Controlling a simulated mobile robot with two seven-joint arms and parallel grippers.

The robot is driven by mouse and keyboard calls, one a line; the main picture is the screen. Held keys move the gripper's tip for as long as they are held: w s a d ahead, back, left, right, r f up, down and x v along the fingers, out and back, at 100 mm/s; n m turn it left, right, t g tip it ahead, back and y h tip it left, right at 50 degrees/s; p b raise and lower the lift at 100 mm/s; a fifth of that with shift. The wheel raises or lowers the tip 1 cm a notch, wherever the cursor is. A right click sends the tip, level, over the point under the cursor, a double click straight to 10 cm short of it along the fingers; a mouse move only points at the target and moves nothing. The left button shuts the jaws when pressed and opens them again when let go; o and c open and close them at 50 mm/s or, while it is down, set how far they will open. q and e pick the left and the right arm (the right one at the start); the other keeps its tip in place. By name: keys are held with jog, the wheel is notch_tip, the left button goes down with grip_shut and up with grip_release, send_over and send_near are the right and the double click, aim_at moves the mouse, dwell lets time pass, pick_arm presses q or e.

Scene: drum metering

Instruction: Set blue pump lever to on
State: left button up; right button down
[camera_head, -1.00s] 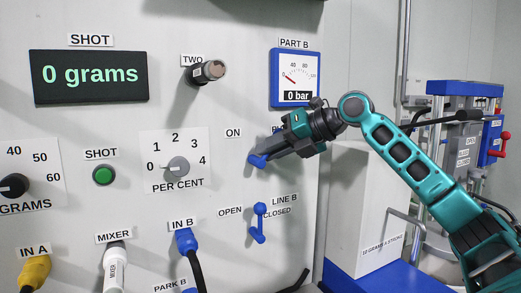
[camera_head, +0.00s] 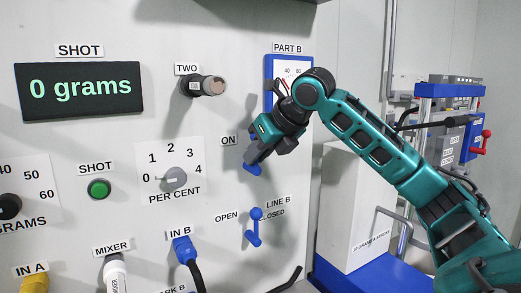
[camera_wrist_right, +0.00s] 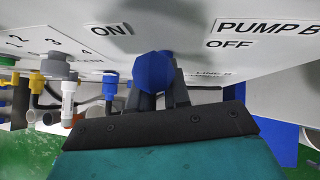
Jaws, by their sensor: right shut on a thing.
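The blue pump lever (camera_head: 252,168) sticks out of the panel, below and right of the ON label (camera_head: 228,140). My right gripper (camera_head: 258,157) covers much of it from above and the right. In the right wrist view the lever's blue knob (camera_wrist_right: 155,70) sits between the gripper's fingers (camera_wrist_right: 157,95), which are shut on it. There the knob stands between the ON label (camera_wrist_right: 110,30) and the PUMP B / OFF label (camera_wrist_right: 262,27). My left gripper is not in view.
The blue LINE B lever (camera_head: 254,228) is just below. The IN B hose plug (camera_head: 184,250) is lower left. The PART B gauge (camera_head: 276,68) is partly hidden behind my right arm. A white block (camera_head: 365,215) stands right of the panel.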

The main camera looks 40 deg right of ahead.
jog(key=shift+w+r, duration=0.1)
jog(key=shift+r, duration=0.4)
jog(key=c, duration=1.2)
grip_release()
jog(key=shift+w, duration=0.15)
jog(key=shift+a+f, duration=0.1)
jog(key=shift+f, duration=0.1)
jog(key=shift+f, duration=0.1)
jog(key=v, duration=1.3)
jog(key=shift+a, duration=0.25)
